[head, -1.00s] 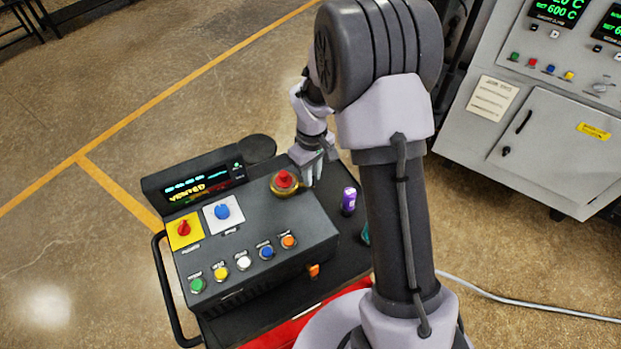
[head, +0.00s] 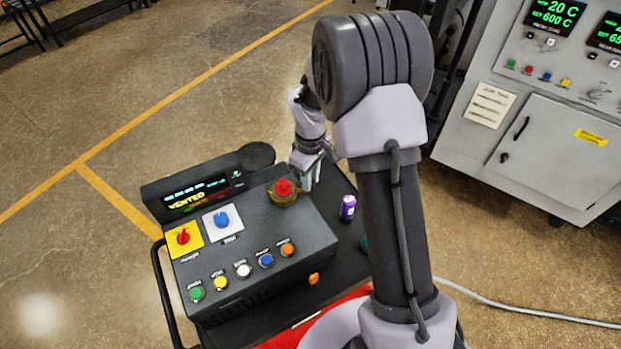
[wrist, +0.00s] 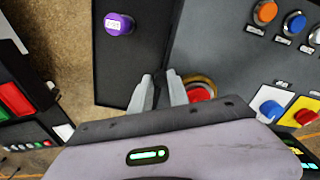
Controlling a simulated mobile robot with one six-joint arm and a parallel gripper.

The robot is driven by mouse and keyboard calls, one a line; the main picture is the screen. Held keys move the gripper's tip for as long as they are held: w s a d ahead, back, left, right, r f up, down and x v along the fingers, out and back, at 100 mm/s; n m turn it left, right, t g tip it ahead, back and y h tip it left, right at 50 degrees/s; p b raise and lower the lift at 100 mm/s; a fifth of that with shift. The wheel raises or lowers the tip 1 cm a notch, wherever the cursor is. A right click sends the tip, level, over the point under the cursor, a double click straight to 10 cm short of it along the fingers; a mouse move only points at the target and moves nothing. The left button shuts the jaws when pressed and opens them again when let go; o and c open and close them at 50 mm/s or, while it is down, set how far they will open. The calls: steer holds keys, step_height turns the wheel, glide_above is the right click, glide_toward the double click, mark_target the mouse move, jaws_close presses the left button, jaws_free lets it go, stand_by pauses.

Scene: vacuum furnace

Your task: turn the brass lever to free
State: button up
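No brass lever can be made out for certain. The only brass-coloured part I see is the collar (head: 283,199) around a red mushroom button (head: 284,187) at the console's back right corner. In the wrist view the brass collar (wrist: 206,80) and red button (wrist: 200,95) are partly hidden behind my gripper. My gripper (head: 308,178) is just right of the button in the head view. In the wrist view its two fingers (wrist: 159,82) are a little apart, with nothing visible between them. I cannot tell whether a finger touches the collar.
The console carries a red knob (head: 183,236), a blue knob (head: 222,220) and a row of coloured buttons (head: 244,271). Its display (head: 195,195) reads VENTED. The grey furnace cabinet (head: 540,150) is at the right.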

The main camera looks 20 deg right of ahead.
steer(key=shift+o, duration=1.3)
step_height(320, 180, up, 17)
steer(key=shift+r+p, duration=0.2)
steer(key=shift+p, duration=0.15)
steer(key=shift+f, duration=0.1)
